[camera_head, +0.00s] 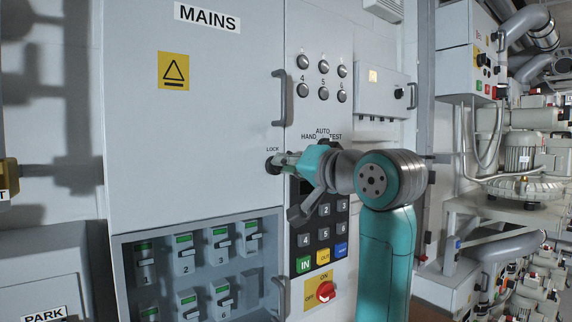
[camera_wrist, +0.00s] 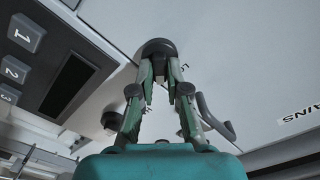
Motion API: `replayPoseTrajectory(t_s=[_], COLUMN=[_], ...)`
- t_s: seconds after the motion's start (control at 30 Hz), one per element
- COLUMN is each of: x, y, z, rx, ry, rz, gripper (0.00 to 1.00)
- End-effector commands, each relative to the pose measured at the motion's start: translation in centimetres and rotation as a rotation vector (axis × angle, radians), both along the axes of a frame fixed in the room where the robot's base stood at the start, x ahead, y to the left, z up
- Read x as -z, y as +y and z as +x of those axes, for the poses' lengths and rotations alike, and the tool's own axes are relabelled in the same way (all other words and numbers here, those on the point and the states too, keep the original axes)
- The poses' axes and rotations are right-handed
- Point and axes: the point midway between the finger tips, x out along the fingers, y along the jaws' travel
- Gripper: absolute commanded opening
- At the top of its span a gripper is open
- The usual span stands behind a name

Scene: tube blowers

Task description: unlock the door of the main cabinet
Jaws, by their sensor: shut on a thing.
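The main cabinet door (camera_head: 220,110) carries the MAINS label and looks closed. The round dark lock knob (camera_head: 270,165) sits under the word LOCK at the door's right edge. My gripper (camera_head: 279,162) reaches it from the right, with its fingertips at the knob. In the wrist view my gripper (camera_wrist: 158,62) has both fingers closed in on the dark lock knob (camera_wrist: 157,47). The fingers partly hide the knob, and I cannot tell which way it is turned.
A vertical door handle (camera_head: 280,98) stands out above the lock. A numbered keypad (camera_head: 322,235) and a red rotary switch (camera_head: 325,291) lie below my arm. A lower panel of numbered breakers (camera_head: 200,262) is at the left. Pumps and pipes (camera_head: 522,155) fill the right.

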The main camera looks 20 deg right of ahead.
Motion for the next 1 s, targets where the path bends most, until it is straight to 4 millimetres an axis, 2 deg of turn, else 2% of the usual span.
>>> replayPoseTrajectory(t_s=[0.6, 1.0], x=[0.41, 0.63], y=[-0.25, -0.28], z=[0.09, 0.11], rx=[0.001, 0.001], ry=[0.178, 0.252], rz=[0.545, 0.772], gripper=[0.00, 0.00])
